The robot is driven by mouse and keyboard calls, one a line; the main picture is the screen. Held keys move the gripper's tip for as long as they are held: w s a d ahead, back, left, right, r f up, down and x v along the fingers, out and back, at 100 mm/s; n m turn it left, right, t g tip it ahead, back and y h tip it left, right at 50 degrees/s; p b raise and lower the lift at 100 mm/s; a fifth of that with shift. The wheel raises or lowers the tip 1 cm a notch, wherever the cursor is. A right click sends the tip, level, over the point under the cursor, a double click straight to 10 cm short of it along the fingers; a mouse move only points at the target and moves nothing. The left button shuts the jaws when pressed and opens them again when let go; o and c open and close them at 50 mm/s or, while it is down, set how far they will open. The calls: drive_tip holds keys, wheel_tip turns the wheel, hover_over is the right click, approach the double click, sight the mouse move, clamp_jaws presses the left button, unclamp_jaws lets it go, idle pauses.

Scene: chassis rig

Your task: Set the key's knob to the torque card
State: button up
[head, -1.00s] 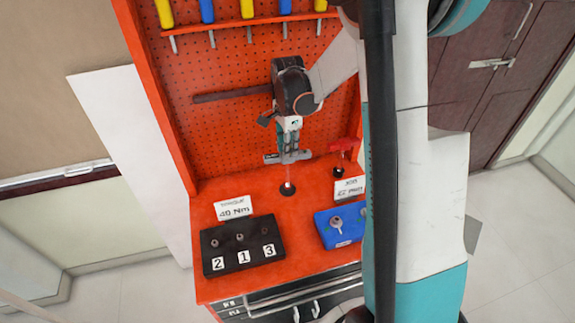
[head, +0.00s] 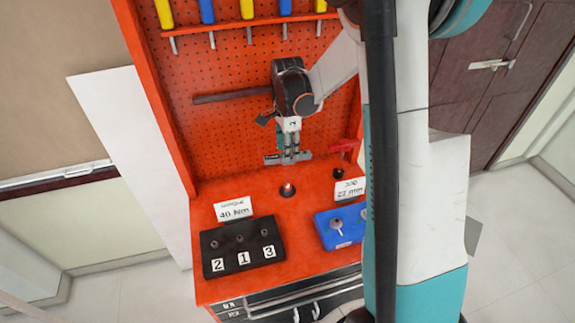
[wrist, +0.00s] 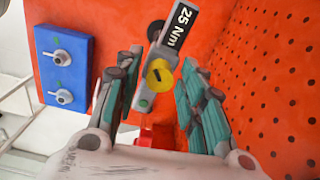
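The key (wrist: 160,58) is a grey bar with a yellow round knob (wrist: 159,75), a green dot and a black label reading 25 Nm. In the head view the key (head: 272,160) lies crosswise at the tips of my gripper (head: 289,157), above the bench. A red piece (head: 345,148) is at its right; I cannot tell if they are joined. The torque card (head: 235,208) is white and reads 40 Nm, at the bench's left.
A black block (head: 229,262) numbered 2, 1, 3 stands at the front left. A blue block (head: 348,238) and a white 22 mm card (head: 350,189) are right. Two short posts, one copper-topped (head: 287,188), stand on the orange bench. A pegboard (head: 225,120) rises behind.

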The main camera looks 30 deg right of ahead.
drive_tip(key=n+b, duration=0.1)
drive_tip(key=n, duration=1)
drive_tip(key=shift+b, duration=0.3)
drive_tip(key=shift+c, duration=0.3)
drive_tip(key=c, duration=0.7)
drive_tip(key=shift+o, duration=0.2)
